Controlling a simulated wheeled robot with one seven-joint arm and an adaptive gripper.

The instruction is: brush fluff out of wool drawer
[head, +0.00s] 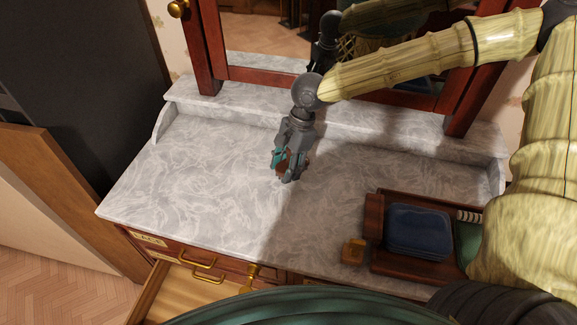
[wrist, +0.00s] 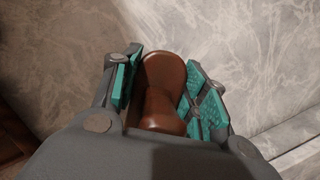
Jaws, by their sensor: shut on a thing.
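My gripper (head: 289,165) is over the middle of the grey marble dresser top (head: 215,175). It is shut on a brown, rounded wooden thing (wrist: 163,88), which may be the brush's handle; it sits between the teal pads in the wrist view. No bristles show. In the head view the brown thing is mostly hidden by the fingers, low over or on the marble. A drawer (head: 187,296) is open at the lower left, with pale wood inside. I cannot tell whether it is the wool drawer, and I see no fluff in its visible part.
A dark wooden tray (head: 374,217) with a blue cushion-like thing (head: 418,231) is at the right. A small brown block (head: 354,251) lies beside it. A mirror (head: 265,40) stands behind. A labelled drawer front (head: 150,240) has brass handles. The left marble is clear.

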